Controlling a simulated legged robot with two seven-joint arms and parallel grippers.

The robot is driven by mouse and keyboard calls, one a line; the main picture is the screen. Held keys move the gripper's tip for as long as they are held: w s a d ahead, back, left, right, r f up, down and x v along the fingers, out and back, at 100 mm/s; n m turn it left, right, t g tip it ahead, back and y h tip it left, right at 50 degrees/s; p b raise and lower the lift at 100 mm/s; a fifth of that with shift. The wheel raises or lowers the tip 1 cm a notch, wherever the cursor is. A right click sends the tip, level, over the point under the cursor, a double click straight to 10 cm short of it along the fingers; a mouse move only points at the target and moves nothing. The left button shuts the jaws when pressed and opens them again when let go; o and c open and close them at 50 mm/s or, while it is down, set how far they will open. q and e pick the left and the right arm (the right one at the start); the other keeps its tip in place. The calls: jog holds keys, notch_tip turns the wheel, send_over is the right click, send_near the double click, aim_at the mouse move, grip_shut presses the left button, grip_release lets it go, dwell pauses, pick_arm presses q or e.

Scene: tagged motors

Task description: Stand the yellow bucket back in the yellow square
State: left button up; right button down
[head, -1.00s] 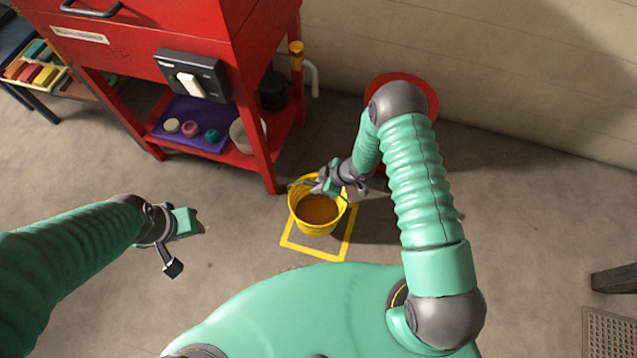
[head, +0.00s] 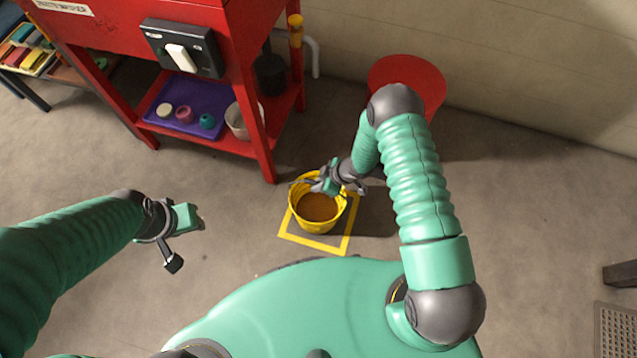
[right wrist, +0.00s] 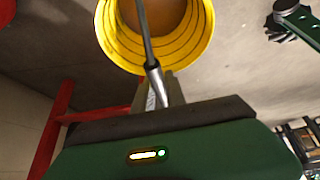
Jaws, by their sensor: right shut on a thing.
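The yellow bucket (head: 318,222), with brown contents, is upright or nearly so over the yellow square (head: 303,240) on the floor. It hides the square's back part; the front and right edges show. I cannot tell whether its base touches the floor. My right gripper (head: 328,184) is at the bucket's far rim, shut on its thin grey handle. In the right wrist view the handle (right wrist: 146,35) runs from the gripper across the bucket (right wrist: 125,45). My left gripper (head: 190,218) hangs to the left, away from the bucket; its jaw state is unclear.
A red cabinet (head: 268,150) stands behind and left of the bucket, with a purple tray (head: 190,97) of small pots on its low shelf. A red round stool (head: 425,80) is by the wall, behind my right arm.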

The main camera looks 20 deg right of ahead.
jog(key=shift+w+f, duration=0.1)
dwell(0.4)
jog(key=c, duration=1.3)
grip_release()
jog(key=shift+s+f, duration=0.1)
jog(key=shift+s, duration=0.1)
jog(key=p+v, duration=0.7)
jog(key=v, duration=1)
jog(key=shift+w, duration=0.2)
